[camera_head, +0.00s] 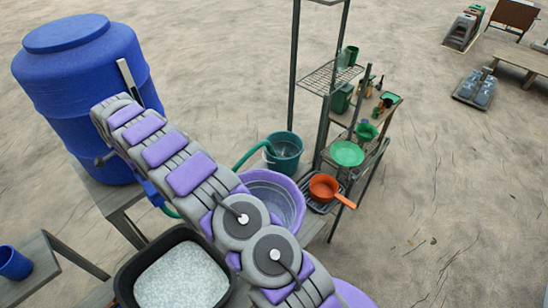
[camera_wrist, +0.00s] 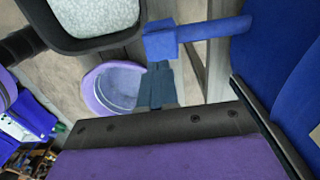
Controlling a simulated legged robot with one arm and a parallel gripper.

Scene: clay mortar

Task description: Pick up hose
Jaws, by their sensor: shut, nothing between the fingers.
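The green hose (camera_head: 249,154) shows in the head view, arching from behind my arm into the teal bucket (camera_head: 287,160). A short green curve also shows left of my arm, low beside the blue tap; the stretch between is hidden by my arm. I cannot make out the hose in the wrist view. My gripper's dark fingers (camera_wrist: 158,78) show in the wrist view, shut and empty, just below the blue tap (camera_wrist: 172,40) in the picture. In the head view my arm reaches up-left toward the blue barrel (camera_head: 82,105), and the fingertips are hard to make out.
The barrel stands on a grey bench (camera_head: 113,197). A purple basin (camera_head: 288,187) and a black tub of pale granules (camera_head: 128,270) lie close to my arm. A shelf rack (camera_head: 322,136) with green bowls and a red pan (camera_head: 324,187) stands right. Open sandy ground lies beyond.

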